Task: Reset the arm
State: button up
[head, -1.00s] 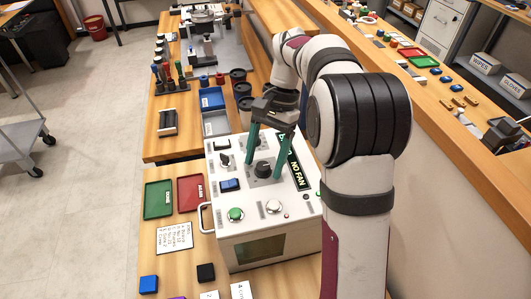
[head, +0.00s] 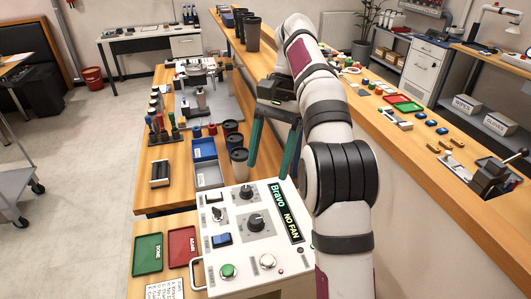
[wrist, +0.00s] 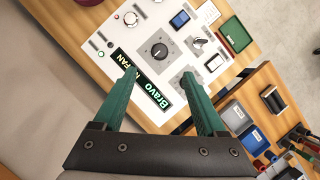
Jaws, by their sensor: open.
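My gripper (head: 272,145) has green fingers that are spread open with nothing between them. In the head view it hangs above the back edge of the white laser marker box (head: 215,271). In the wrist view the fingers (wrist: 165,98) point toward the panel, and the black knob (wrist: 159,50) shows beyond the tips. The fingers look clear of the panel.
Green (head: 148,254) and red (head: 181,246) trays lie left of the box. Blue (head: 204,149) and grey (head: 209,175) bins and dark cups (head: 238,162) stand behind it, near the gripper. A wooden ledge (head: 400,150) with small parts runs along the right.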

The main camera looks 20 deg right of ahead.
jog(key=s+a+r+n+h, duration=0.1)
jog(key=s+a+n, duration=0.1)
jog(key=s, duration=0.7)
jog(key=s+a+f+n+t, duration=0.1)
jog(key=s+a+f, duration=0.1)
jog(key=s+f, duration=0.4)
jog(key=s+a+f+t, duration=0.2)
jog(key=s+f, duration=0.4)
jog(key=s, duration=0.7)
jog(key=shift+s+a+f+n+h, duration=0.3)
jog(key=shift+a+f+n, duration=0.1)
jog(key=shift+a, duration=0.15)
jog(key=shift+w+r, duration=0.1)
